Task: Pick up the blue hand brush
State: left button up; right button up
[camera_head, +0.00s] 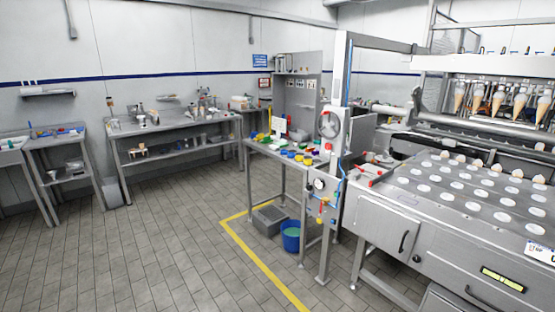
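I cannot make out a blue hand brush for certain. Small coloured items, some bluish, lie on the steel bench at the far left (60,136), too small to identify. Several small green, yellow, blue and red items lie on the middle steel table (262,146), and I cannot tell whether a brush is among them. Neither of my grippers is in view.
A blue bucket (291,238) and a grey crate (270,219) stand on the floor by the middle table. A long workbench (170,125) runs along the back wall. A large cone machine (440,215) fills the right. The tiled floor (165,240) at centre-left is clear.

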aim_at(253, 134)
jog(key=i+u, duration=0.15)
jog(key=i, duration=0.4)
jog(key=i+u, duration=0.1)
jog(key=i, duration=0.45)
jog(key=i+u, duration=0.15)
jog(key=i, duration=0.4)
jog(key=i+l+u, duration=0.15)
jog(key=i, duration=0.4)
jog(key=i+l+u, duration=0.1)
jog(key=i, duration=0.45)
jog(key=l, duration=0.1)
